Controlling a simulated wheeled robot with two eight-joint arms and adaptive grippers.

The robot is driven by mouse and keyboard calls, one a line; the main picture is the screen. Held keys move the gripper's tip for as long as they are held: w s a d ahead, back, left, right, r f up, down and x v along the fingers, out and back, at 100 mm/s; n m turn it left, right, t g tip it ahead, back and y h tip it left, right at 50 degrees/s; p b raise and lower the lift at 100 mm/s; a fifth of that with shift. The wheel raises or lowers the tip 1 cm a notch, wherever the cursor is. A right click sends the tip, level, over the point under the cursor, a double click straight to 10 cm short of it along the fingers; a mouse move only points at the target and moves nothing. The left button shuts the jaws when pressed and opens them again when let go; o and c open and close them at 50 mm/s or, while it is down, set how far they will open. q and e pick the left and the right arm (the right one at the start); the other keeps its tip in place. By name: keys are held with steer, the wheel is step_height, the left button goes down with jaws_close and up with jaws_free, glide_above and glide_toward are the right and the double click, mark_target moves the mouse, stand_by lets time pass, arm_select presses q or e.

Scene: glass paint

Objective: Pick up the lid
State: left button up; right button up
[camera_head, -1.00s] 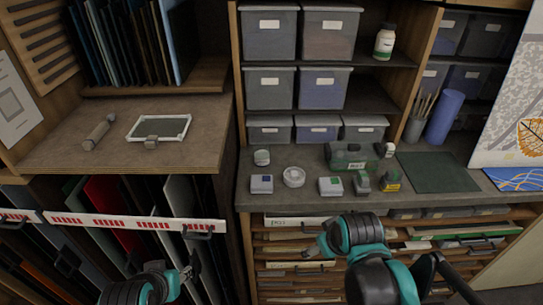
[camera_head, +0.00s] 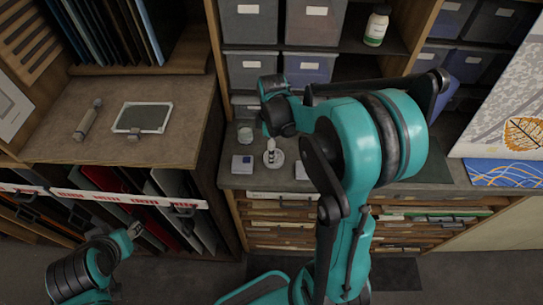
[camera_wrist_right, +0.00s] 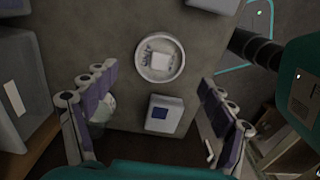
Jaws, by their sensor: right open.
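A round, shallow white piece with a raised rim, which looks like the lid (camera_head: 273,158), lies on the grey counter. It also shows in the right wrist view (camera_wrist_right: 176,70), with a pale square and dark marks in its middle. My right gripper (camera_wrist_right: 158,80) is open and empty above the counter, its fingers spread wide with the lid slightly beyond the gap. In the head view my right arm hides most of that gripper. My left gripper (camera_head: 133,231) is at the lower left, away from the counter; its jaws are too small to read.
A small box with a blue label (camera_wrist_right: 162,114) stands between the right fingers, near the lid. A small jar (camera_head: 245,134) is close by, partly behind the left-hand finger in the wrist view. Grey bins (camera_head: 250,70) stand behind the counter.

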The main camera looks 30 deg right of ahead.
mark_target(279, 157)
steer(key=f, duration=0.4)
steer(key=shift+d+f+b, duration=0.2)
steer(key=shift+d+b, duration=0.1)
steer(key=shift+b, duration=0.1)
steer(key=shift+s, duration=0.1)
steer(key=c, duration=1)
steer(key=shift+r, duration=0.1)
